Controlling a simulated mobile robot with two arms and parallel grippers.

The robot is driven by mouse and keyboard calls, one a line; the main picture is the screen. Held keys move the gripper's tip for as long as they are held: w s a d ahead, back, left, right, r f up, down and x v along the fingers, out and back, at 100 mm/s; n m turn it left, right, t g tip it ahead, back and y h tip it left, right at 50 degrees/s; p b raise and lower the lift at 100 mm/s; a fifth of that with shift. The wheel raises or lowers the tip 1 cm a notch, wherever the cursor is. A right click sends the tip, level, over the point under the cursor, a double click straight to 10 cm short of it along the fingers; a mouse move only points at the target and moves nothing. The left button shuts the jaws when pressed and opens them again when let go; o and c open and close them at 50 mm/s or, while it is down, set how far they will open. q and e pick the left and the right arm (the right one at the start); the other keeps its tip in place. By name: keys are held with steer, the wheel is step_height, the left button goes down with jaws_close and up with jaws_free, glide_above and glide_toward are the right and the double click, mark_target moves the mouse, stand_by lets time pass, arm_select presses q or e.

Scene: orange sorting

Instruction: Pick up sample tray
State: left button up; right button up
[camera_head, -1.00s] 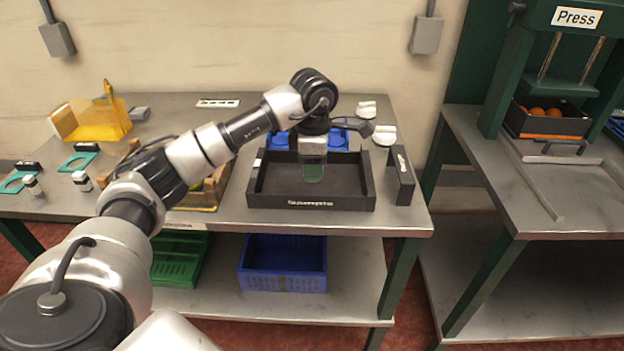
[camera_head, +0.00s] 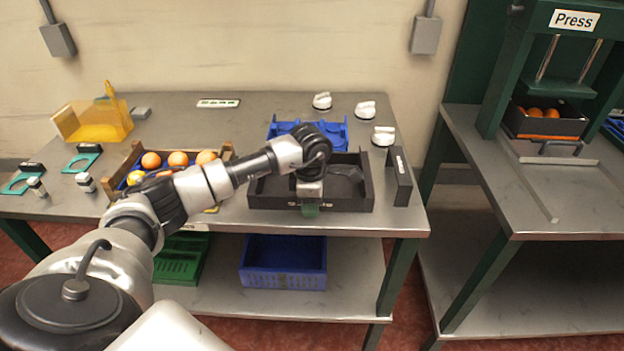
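The sample tray (camera_head: 345,205) is a black, shallow, open box near the front edge of the grey table. Its floor looks empty where it shows, and its front label is partly covered. My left gripper (camera_head: 310,209) points down at the middle of the tray's front wall, with its green-tipped end over the label. My wrist hides part of the tray's inside. I cannot tell whether the fingers are apart or closed on the wall. My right gripper is not in view.
A crate of oranges (camera_head: 133,158) stands left of the tray, partly behind my arm. A blue holder (camera_head: 283,127) lies behind it. A narrow black block (camera_head: 398,176) stands close on the right. White pieces (camera_head: 383,136) lie behind. The press (camera_head: 504,75) is at the right.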

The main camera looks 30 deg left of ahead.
arm_select(q)
steer(key=shift+c, duration=0.3)
jaws_close()
steer(key=shift+r, duration=0.1)
